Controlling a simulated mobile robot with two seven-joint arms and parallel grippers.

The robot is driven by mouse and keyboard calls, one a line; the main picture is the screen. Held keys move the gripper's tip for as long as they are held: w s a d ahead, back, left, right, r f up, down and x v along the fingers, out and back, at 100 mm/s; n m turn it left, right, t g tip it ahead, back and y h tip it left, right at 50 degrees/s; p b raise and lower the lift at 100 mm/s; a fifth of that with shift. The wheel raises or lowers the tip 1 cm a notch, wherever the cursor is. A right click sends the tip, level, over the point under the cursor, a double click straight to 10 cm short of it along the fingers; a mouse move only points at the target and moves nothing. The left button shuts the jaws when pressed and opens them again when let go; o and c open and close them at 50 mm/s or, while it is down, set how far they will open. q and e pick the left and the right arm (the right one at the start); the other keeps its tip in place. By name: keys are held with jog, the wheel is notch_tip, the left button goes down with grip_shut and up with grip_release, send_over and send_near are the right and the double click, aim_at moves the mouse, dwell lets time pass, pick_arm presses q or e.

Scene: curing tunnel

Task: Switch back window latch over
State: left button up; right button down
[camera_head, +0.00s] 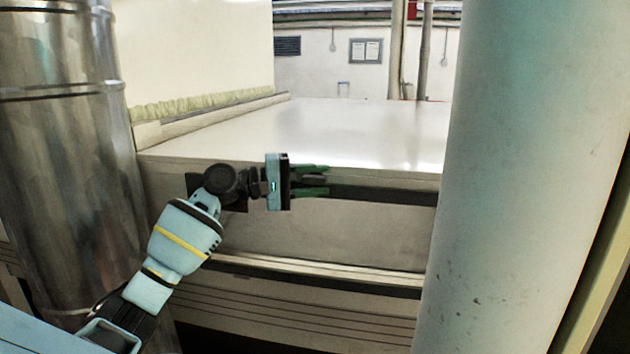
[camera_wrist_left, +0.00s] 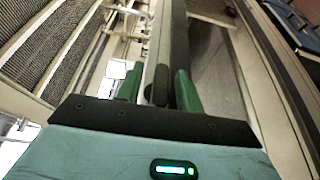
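My left gripper (camera_head: 320,180) is in front of the machine's front face, with its two green fingers spread one above the other. In the left wrist view its fingers (camera_wrist_left: 158,88) stand on either side of a dark, rounded, elongated piece (camera_wrist_left: 160,86), which looks like the latch handle. A pale strip shows between this piece and the left finger; contact with the right finger cannot be told. In the head view I cannot make out the latch apart from the gripper and the dark strip (camera_head: 380,195). My right gripper is not in view.
A wide pale machine top (camera_head: 330,130) lies behind the gripper, with a ledge (camera_head: 330,272) below. A shiny metal duct (camera_head: 60,150) stands at the left. A thick grey-white column (camera_head: 535,170) blocks the right side.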

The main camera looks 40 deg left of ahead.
aim_at(304, 182)
pick_arm(q)
jog(key=shift+s+a+f, duration=0.1)
jog(key=shift+s+a, duration=0.35)
jog(key=b+v, duration=0.1)
jog(key=v, duration=0.3)
jog(key=shift+s+a, duration=0.2)
jog(key=shift+s, duration=0.15)
jog(key=shift+v, duration=0.9)
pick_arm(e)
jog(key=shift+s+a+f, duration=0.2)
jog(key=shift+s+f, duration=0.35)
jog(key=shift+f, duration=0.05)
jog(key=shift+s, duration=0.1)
